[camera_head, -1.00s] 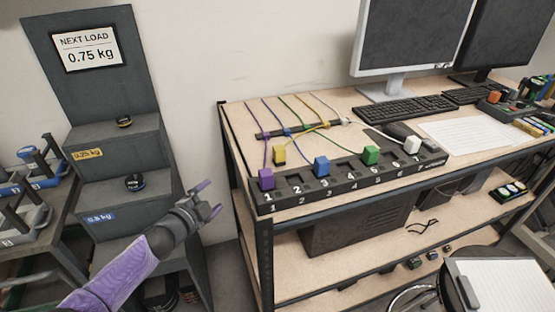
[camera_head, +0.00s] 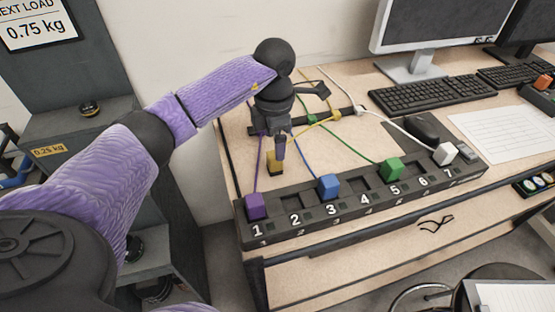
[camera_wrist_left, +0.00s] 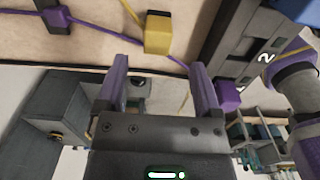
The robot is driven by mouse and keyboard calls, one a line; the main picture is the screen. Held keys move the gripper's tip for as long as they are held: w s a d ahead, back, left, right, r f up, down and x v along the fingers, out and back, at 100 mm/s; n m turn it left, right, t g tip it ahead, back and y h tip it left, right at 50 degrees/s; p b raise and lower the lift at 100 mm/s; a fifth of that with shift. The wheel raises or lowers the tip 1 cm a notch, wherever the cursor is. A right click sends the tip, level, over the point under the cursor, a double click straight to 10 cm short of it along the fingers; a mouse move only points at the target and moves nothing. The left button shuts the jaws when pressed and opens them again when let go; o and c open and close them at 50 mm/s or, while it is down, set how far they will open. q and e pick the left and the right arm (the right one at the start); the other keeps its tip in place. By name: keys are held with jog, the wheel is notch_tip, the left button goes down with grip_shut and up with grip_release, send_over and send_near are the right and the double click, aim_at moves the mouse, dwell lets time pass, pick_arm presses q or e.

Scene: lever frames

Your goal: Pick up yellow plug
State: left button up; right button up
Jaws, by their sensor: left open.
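The yellow plug (camera_head: 275,164) lies on the tabletop behind the numbered strip, near its left end. It also shows in the left wrist view (camera_wrist_left: 158,34), beyond my fingertips and between their lines. My left gripper (camera_head: 271,145) points down over the table, just above and beside the plug. In the left wrist view its purple fingers (camera_wrist_left: 160,62) are apart, with nothing between them. My gripper partly hides the yellow plug and its cable in the head view. My right gripper is not in view.
The numbered strip (camera_head: 345,200) holds a purple plug (camera_head: 256,206), a blue plug (camera_head: 328,187), a green plug (camera_head: 391,169) and a white plug (camera_head: 445,154). Their cables run back to a dark bar. A mouse (camera_head: 421,128), keyboard (camera_head: 432,94) and monitor stand to the right.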

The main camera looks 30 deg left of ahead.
aim_at(275, 163)
pick_arm(q)
notch_tip(275, 163, down, 5)
jog(key=shift+w+a+f+b, duration=0.1)
jog(key=shift+f+b, duration=0.1)
jog(key=shift+b, duration=0.3)
grip_shut()
